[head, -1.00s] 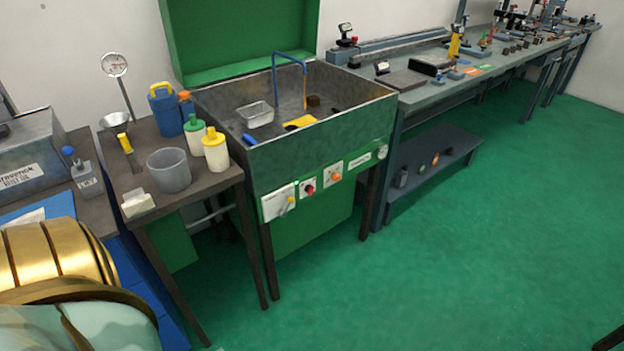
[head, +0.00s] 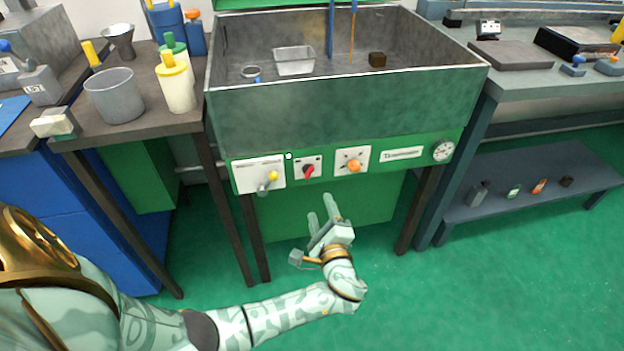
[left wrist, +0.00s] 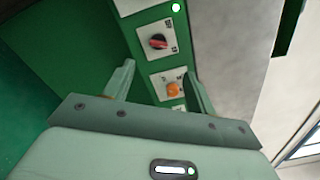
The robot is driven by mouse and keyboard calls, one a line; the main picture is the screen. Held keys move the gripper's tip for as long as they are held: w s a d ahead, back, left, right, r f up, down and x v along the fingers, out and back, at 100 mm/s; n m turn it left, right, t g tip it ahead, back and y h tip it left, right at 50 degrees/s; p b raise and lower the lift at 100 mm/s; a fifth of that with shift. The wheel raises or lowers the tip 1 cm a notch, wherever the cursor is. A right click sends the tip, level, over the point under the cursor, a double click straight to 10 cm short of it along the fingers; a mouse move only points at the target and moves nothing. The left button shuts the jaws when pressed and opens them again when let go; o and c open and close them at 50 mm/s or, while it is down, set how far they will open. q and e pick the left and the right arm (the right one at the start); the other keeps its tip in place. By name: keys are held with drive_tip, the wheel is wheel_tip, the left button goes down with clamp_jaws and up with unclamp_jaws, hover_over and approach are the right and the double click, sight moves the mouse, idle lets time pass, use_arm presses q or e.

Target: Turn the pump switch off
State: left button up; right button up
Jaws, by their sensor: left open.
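The green front panel of the steel sink (head: 345,112) carries the controls. A red knob (head: 308,171) sits on a small white plate, with an orange knob (head: 354,165) on a plate to its right. A yellow-tipped lever (head: 268,182) is on a larger plate at the left. I cannot read which is marked as the pump switch. A small lamp (head: 289,156) is lit. My left gripper (head: 321,208) is open and empty, below the knobs and apart from them. In the left wrist view the red knob (left wrist: 158,41) and orange knob (left wrist: 172,89) show beyond the fingers (left wrist: 159,70).
A side table at the left holds a grey beaker (head: 115,95) and a yellow-capped bottle (head: 175,82). A dial gauge (head: 443,150) is at the panel's right end. A low shelf (head: 530,185) stands at the right. The floor in front is clear.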

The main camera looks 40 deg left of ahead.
use_arm(q)
drive_tip(key=b, duration=0.2)
approach(310, 176)
drive_tip(key=x, duration=0.4)
drive_tip(key=b+x, duration=0.1)
drive_tip(key=x, duration=0.3)
drive_tip(key=shift+w+a, duration=0.1)
drive_tip(key=shift+w, duration=0.05)
drive_tip(key=shift+w+a, duration=0.3)
drive_tip(key=shift+a, duration=0.1)
drive_tip(key=shift+r, duration=0.1)
drive_tip(key=c, duration=0.9)
drive_tip(key=shift+c, duration=0.4)
use_arm(e)
drive_tip(key=shift+w+d+f+n+h, duration=0.15)
drive_tip(key=shift+d+f+n+h, duration=0.25)
drive_tip(key=shift+d+f, duration=0.6)
